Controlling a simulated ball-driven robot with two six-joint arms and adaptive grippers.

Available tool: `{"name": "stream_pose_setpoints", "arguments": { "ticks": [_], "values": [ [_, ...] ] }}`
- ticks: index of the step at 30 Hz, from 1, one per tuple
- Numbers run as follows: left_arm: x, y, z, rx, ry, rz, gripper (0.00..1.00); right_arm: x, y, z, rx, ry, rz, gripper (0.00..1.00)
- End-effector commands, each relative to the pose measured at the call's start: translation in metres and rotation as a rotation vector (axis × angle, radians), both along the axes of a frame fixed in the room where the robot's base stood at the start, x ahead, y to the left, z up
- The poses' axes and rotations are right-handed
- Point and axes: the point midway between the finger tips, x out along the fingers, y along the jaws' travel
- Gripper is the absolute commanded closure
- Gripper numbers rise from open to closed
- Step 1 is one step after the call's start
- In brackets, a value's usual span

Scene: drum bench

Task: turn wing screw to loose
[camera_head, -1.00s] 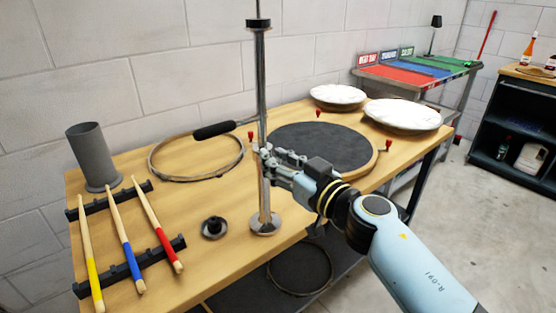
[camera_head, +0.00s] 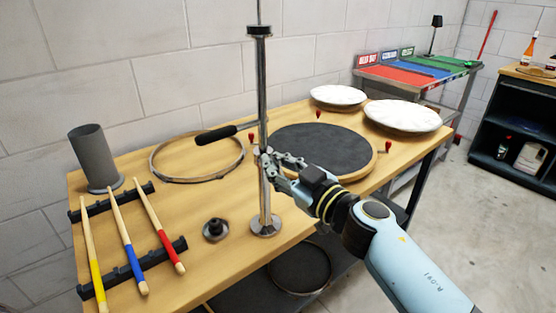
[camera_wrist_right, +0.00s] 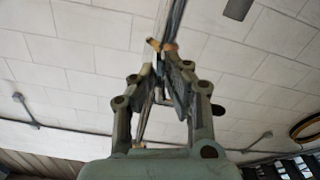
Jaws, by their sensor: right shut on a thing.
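A chrome stand pole (camera_head: 262,110) rises from a round base (camera_head: 265,225) at the front of the wooden bench. My left gripper is not in view.
A black-handled rod (camera_head: 216,134) sticks out left of the pole. A round drum with a dark head (camera_head: 322,147) lies behind my right gripper. A hoop (camera_head: 165,178), a black round part (camera_head: 215,230), drumsticks (camera_head: 128,240) and a grey cylinder (camera_head: 93,158) are left.

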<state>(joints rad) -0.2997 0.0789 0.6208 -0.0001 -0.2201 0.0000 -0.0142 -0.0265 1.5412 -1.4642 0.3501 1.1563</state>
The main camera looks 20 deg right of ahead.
Motion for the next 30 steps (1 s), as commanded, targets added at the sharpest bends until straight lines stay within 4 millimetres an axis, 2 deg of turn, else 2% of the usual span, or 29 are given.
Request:
{"name": "stream_pose_setpoints", "arguments": {
  "ticks": [12, 30],
  "values": [
    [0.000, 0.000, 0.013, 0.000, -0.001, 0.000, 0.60, -0.001, 0.002, -0.001, -0.370, -0.133, 0.001, 1.00],
    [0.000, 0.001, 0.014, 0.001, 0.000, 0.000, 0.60, -0.002, 0.004, -0.005, -0.907, -0.327, 0.002, 1.00]
  ]
}}
